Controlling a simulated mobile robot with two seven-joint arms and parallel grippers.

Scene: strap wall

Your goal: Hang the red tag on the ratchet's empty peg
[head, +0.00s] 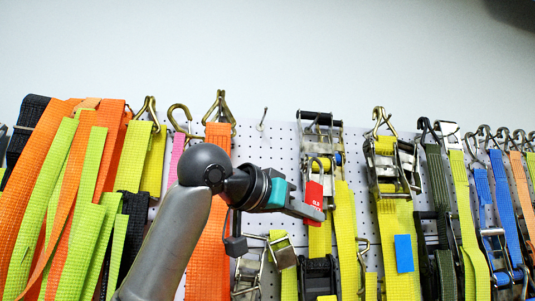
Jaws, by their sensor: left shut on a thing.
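The red tag (315,195) with pale lettering is in front of the yellow strap below a metal ratchet (321,130). My left gripper (308,212) comes in from the left and is shut on the tag's lower part, hiding some of it. A metal loop shows just above the tag; I cannot tell whether it belongs to the tag. A bare peg (262,118) sticks out of the pegboard left of the ratchet, up and left of the tag, with nothing hanging on it. My right gripper is not in view.
Orange and lime straps (38,190) hang at the left. Another ratchet (392,165) on a yellow strap hangs right of the tag, with a blue tag (404,253) below it. More straps and hooks crowd the right. White pegboard (277,134) shows bare around the bare peg.

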